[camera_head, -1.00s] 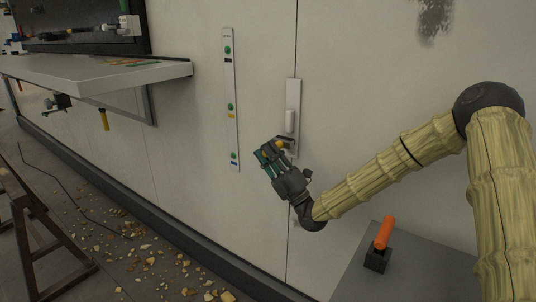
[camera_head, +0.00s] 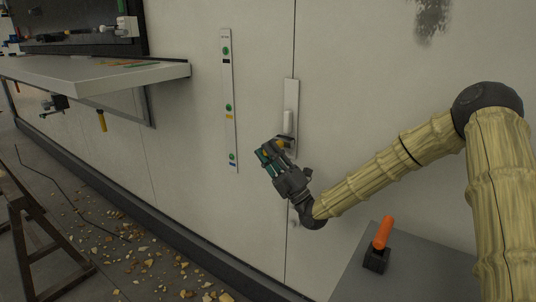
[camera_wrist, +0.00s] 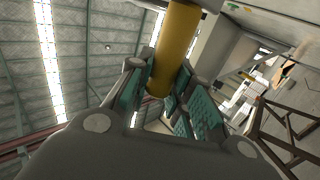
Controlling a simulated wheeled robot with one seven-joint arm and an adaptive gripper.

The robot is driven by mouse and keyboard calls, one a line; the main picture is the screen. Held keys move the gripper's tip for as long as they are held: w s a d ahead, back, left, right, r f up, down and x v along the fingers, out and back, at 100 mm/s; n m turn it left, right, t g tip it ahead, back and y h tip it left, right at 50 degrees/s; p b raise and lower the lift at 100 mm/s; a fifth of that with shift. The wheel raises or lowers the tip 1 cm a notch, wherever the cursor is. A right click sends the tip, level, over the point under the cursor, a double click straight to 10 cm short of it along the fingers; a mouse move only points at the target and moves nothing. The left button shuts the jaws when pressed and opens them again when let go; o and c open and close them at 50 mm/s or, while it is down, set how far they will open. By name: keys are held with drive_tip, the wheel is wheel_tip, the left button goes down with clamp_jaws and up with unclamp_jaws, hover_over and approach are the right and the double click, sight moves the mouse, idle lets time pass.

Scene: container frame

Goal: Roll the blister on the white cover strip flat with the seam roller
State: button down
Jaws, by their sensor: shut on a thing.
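The white cover strip (camera_head: 293,92) runs upright on the pale wall, over a vertical seam. A raised white rounded bulge, which looks like the blister (camera_head: 288,121), stands out on its middle part. My gripper (camera_head: 269,153) is at the strip's lower left and is shut on the seam roller. The roller's yellow handle (camera_wrist: 175,45) is between the teal finger pads in the wrist view, and a bit of yellow shows in the head view. The roller head is mostly hidden, close to the strip's lower end. I cannot tell whether it touches.
A narrow marked strip (camera_head: 229,100) with green dots is on the wall to the left. A grey shelf (camera_head: 110,78) juts out at upper left. An orange-handled tool (camera_head: 382,233) stands in a black holder on a grey surface (camera_head: 410,275). Rubble lies on the floor.

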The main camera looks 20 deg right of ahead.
drive_tip(key=shift+w+d, duration=0.2)
drive_tip(key=shift+d, duration=0.05)
idle(0.3)
drive_tip(key=shift+f+b, duration=1.5)
drive_tip(key=shift+b, duration=0.15)
drive_tip(key=shift+f, duration=0.1)
wheel_tip(320, 180, down, 3)
drive_tip(key=b, duration=0.2)
drive_tip(key=shift+d+b, duration=0.1)
drive_tip(key=shift+b, duration=0.3)
drive_tip(key=shift+r, duration=0.25)
drive_tip(key=shift+r+p, duration=0.35)
drive_tip(key=shift+r, duration=1.1)
